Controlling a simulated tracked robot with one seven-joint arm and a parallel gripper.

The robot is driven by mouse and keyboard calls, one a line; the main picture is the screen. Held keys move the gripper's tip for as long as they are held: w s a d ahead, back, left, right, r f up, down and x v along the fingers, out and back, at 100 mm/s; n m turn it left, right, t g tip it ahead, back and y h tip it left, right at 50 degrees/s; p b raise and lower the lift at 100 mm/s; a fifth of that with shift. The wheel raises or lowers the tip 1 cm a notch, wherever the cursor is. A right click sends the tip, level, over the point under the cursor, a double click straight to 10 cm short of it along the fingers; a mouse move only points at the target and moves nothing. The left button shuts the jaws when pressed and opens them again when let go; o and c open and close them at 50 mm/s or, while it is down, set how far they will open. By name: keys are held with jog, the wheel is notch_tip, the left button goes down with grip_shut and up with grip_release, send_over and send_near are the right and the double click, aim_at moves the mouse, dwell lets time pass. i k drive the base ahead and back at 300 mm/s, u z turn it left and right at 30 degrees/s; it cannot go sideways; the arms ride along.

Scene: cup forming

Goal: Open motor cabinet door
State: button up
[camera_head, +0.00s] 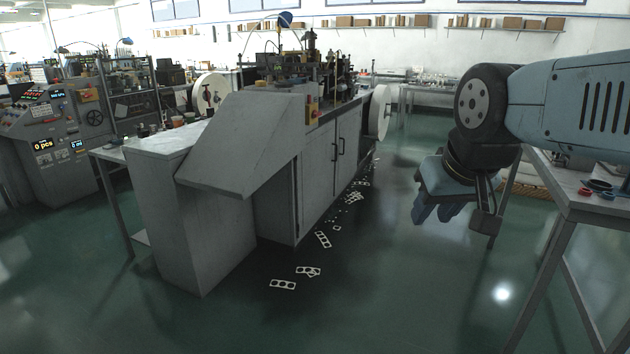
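The motor cabinet (282,199) is a grey machine base in the middle of the view. Two door panels (318,165) show on its right-hand side and look closed. Dark vertical handles (337,150) sit close together near the seam between the panels. My gripper (432,214) hangs at the right, pointing down, well apart from the doors with open floor between. Its blue fingers are seen at an angle, and I cannot tell whether they are open or shut. Nothing shows held in it.
Punched scrap strips (283,284) lie on the green floor along the cabinet. A grey table (585,200) stands at the right, close to my arm. A white reel (379,112) sticks out at the cabinet's far end. Floor between the cabinet and table is mostly clear.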

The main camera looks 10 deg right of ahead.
aim_at(314, 165)
jog(key=z, duration=0.15)
jog(key=i, duration=1.95)
jog(key=z, duration=0.2)
jog(key=i, duration=3.05)
jog(key=u, duration=0.05)
